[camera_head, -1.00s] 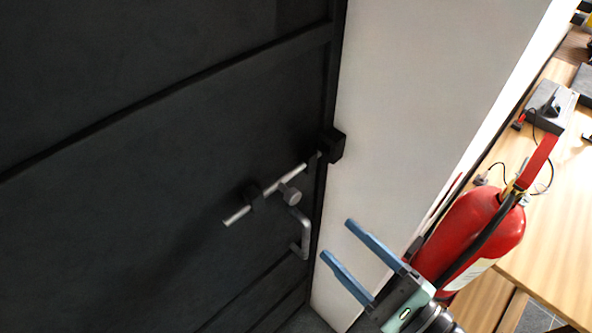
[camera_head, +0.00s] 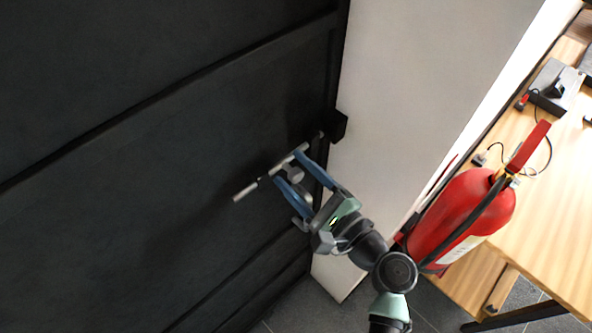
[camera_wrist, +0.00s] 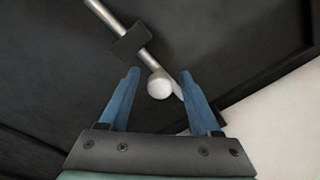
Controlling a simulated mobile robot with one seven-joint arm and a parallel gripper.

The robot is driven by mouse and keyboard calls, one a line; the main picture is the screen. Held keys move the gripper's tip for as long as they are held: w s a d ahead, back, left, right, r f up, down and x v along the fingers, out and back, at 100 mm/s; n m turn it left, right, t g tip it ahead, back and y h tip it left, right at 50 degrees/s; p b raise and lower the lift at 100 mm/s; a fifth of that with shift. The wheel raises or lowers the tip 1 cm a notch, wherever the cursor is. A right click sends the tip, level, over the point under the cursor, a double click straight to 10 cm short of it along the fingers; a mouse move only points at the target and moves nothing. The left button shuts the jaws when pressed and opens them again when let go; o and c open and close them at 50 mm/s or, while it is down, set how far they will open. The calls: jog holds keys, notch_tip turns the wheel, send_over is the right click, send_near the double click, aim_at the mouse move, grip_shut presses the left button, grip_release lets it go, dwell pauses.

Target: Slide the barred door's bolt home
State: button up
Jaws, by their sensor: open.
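The dark barred door (camera_head: 150,130) fills the left of the head view. Its silver bolt rod (camera_head: 246,191) lies slantwise on the door, partly hidden behind my fingers. A black keeper block (camera_head: 335,126) sits at the door's right edge. My gripper (camera_head: 287,166) is open in front of the bolt. In the wrist view, the bolt's round knob (camera_wrist: 159,86) shows between the tips of my open blue fingers (camera_wrist: 158,77). The rod (camera_wrist: 110,18) passes through a dark guide (camera_wrist: 131,43) at upper left. I cannot tell whether a finger touches the knob.
A white wall (camera_head: 420,80) stands right of the door. A red fire extinguisher (camera_head: 462,217) and a wooden table (camera_head: 555,230) are at the right, close to my arm.

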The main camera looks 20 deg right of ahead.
grip_shut()
dwell(1.4)
